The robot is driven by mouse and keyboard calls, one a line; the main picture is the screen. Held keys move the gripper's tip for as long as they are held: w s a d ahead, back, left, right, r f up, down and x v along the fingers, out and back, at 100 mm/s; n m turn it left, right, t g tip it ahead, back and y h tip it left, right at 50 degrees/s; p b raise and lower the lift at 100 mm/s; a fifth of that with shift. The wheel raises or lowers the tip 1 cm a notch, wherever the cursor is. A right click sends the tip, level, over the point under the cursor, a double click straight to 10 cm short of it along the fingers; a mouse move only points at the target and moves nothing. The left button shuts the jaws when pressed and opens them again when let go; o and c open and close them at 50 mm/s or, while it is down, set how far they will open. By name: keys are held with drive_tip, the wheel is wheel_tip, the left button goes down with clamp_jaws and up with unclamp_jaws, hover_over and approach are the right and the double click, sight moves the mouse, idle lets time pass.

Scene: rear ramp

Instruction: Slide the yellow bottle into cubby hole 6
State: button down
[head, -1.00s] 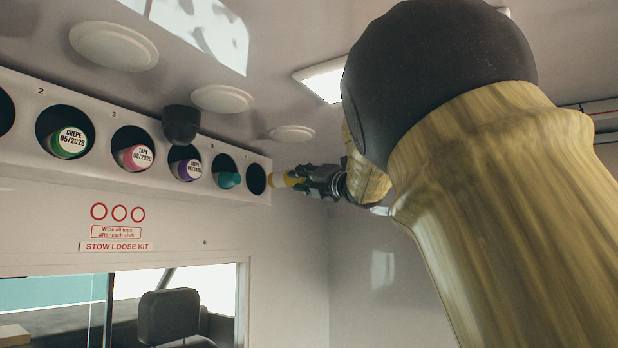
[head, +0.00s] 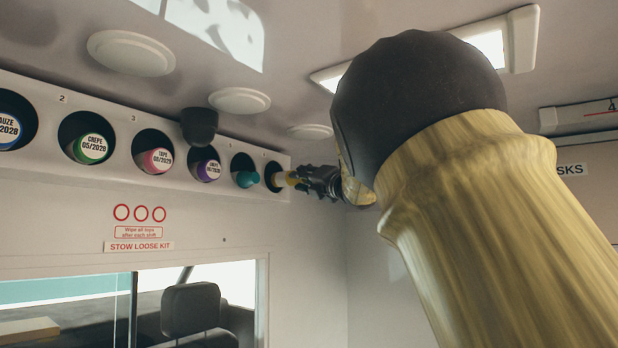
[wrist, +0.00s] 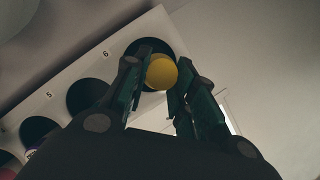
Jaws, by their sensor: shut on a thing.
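The yellow bottle (head: 292,178) is held in my gripper (head: 312,179), which is shut on it. In the head view the bottle's far end is at the mouth of the last hole on the right, cubby hole 6 (head: 272,171), and seems to enter it. In the wrist view the yellow end of the bottle (wrist: 161,72) shows between my gripper's fingers (wrist: 158,88), in front of the dark hole 6 (wrist: 142,47) under the label "6". How deep the bottle reaches is hidden.
A dark dome (head: 199,126) hangs from the ceiling before the rack. A window (head: 190,300) lies below. My arm covers much of the right side.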

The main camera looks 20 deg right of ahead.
sight(285, 185)
drive_tip(key=shift+w+a+p, duration=0.3)
drive_tip(key=shift+w+a, duration=0.8)
drive_tip(key=shift+w, duration=0.3)
drive_tip(key=shift+w+a+p, duration=0.25)
drive_tip(key=shift+w+a, duration=0.8)
drive_tip(key=shift+w, duration=0.35)
drive_tip(key=c, duration=1.1)
unclamp_jaws()
drive_tip(key=o, duration=1.1)
drive_tip(key=shift+s, duration=0.1)
drive_tip(key=s+d+b, duration=0.4)
drive_tip(key=s+d, duration=0.2)
drive_tip(key=s, duration=0.1)
drive_tip(key=shift+s+b, duration=0.3)
drive_tip(key=shift+s, duration=0.05)
drive_tip(key=shift+d, duration=0.1)
idle(0.4)
